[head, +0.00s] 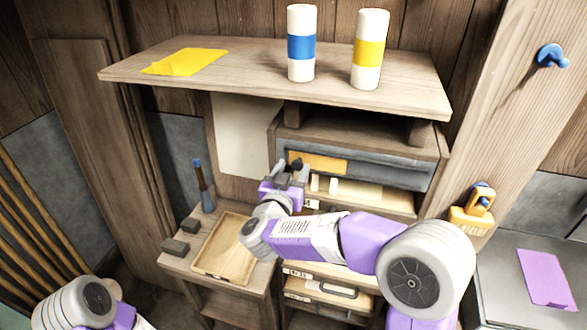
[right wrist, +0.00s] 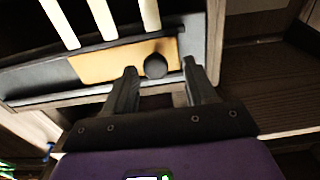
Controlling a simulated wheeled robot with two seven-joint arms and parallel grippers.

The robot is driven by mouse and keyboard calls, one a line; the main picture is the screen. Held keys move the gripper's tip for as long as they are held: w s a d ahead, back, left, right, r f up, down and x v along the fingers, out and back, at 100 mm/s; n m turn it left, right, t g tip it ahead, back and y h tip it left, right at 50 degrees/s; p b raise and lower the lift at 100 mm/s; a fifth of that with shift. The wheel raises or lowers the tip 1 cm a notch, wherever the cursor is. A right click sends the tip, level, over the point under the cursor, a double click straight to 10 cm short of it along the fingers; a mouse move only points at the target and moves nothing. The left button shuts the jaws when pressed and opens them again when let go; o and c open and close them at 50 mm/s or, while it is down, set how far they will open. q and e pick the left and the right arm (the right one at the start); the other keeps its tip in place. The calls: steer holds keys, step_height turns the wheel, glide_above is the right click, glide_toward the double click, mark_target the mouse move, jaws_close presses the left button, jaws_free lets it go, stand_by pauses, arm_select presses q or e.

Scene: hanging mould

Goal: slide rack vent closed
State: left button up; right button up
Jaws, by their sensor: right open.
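The rack vent is a grey strip (head: 385,170) under the wooden rack's top, with an orange slide plate (head: 322,162) at its left part. In the right wrist view the orange plate (right wrist: 100,62) carries a round black knob (right wrist: 155,66). My right gripper (head: 286,168) is in front of the vent's left end. In the right wrist view its open fingers (right wrist: 159,72) stand on either side of the knob; I cannot tell whether they touch it. Of my left arm only a part shows at the bottom left, and its gripper is out of view.
A shelf (head: 250,72) overhangs the rack, bearing a blue-banded roll (head: 301,45), a yellow-banded roll (head: 369,50) and a yellow cloth (head: 186,62). Below left are a wooden tray (head: 222,268) and dark blocks (head: 174,248). A yellow padlock-like item (head: 472,215) hangs at right.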

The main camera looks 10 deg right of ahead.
steer(key=v, duration=0.6)
steer(key=shift+s+a+b, duration=0.15)
steer(key=shift+s+b, duration=0.05)
steer(key=shift+b, duration=0.15)
step_height(320, 180, down, 35)
steer(key=n+g+y+b, duration=0.4)
steer(key=g+y+b, duration=0.1)
steer(key=y, duration=0.4)
steer(key=s+a+f+g+y+b, duration=0.1)
steer(key=s+f+g+y+b, duration=0.2)
steer(key=s+f+g, duration=0.7)
steer(key=s+f+y, duration=0.1)
steer(key=s+f, duration=1.1)
steer(key=s, duration=0.2)
steer(key=shift+s+a+m+b, duration=0.2)
steer(key=shift+m+b, duration=0.1)
steer(key=shift+f, duration=0.1)
